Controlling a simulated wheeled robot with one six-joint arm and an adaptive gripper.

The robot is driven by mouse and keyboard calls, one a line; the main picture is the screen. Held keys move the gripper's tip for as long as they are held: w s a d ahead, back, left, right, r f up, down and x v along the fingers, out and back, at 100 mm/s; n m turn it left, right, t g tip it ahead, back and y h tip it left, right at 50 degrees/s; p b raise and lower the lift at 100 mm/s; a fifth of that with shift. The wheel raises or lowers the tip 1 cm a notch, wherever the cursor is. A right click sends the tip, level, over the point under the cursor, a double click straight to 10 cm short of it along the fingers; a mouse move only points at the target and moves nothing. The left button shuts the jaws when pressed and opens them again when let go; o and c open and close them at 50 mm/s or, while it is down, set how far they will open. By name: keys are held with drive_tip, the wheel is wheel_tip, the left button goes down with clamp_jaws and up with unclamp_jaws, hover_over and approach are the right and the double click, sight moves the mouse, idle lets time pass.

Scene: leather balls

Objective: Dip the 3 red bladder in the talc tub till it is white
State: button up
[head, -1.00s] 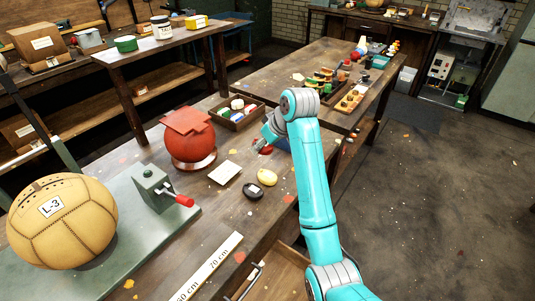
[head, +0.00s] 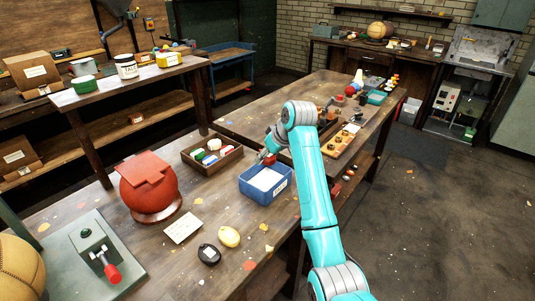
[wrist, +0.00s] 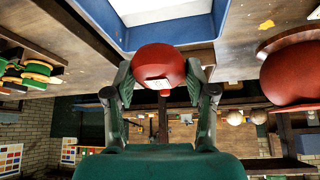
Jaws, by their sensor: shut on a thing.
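My gripper (wrist: 160,92) is shut on a red bladder (wrist: 158,66), a small ball with a white label too small to read. In the head view the bladder (head: 267,158) shows just left of my wrist, by the far side of the blue tub (head: 254,193). The tub holds a flat white fill (head: 266,179). In the wrist view the bladder is in front of the tub's blue rim (wrist: 172,39), with the white fill (wrist: 150,8) beyond. I cannot tell its height above the tub. The visible side of the bladder is red.
A large red ball (head: 148,188) on a ring stands left of the tub. A wooden tray (head: 213,163) of coloured pieces is behind it. A wooden rack (head: 342,142) is to the right.

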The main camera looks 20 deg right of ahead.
sight(263, 181)
drive_tip(key=shift+a+f, duration=0.1)
drive_tip(key=shift+f, duration=4.45)
drive_tip(key=shift+f, duration=0.25)
drive_tip(key=shift+r, duration=0.1)
drive_tip(key=shift+r, duration=4.4)
